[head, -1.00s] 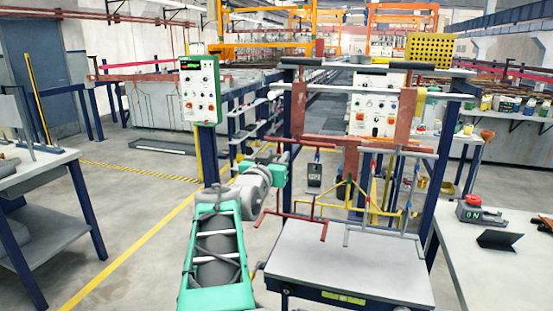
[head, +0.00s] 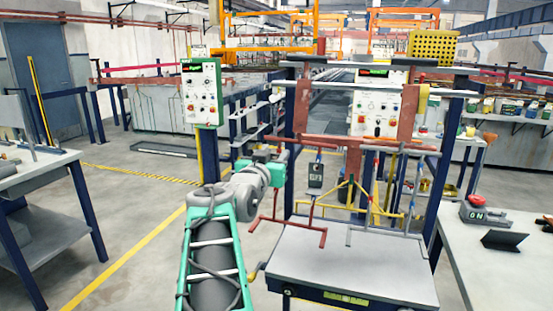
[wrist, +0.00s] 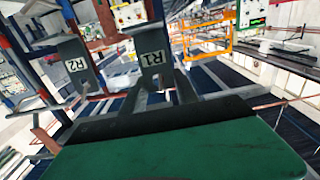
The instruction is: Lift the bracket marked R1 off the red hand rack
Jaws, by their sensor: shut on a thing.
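In the wrist view, the bracket marked R1 (wrist: 150,62) is a dark grey plate with a white label. It stands between the fingertips of my gripper (wrist: 162,88), which is shut on it. The bracket marked R2 (wrist: 77,66) is a similar plate to its left, apart from my fingers. In the head view, my gripper (head: 280,157) is left of a dark labelled plate (head: 316,175), whose marking is too small to read. Thin red bars of the red hand rack (head: 300,225) show below. Whether R1 still touches the rack is hidden.
A grey-topped table (head: 345,265) stands below the racks. Broad red-brown uprights and a crossbar (head: 330,142) rise close to my gripper. A white control box (head: 202,95) on a post is at the left. Open floor lies left of my arm.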

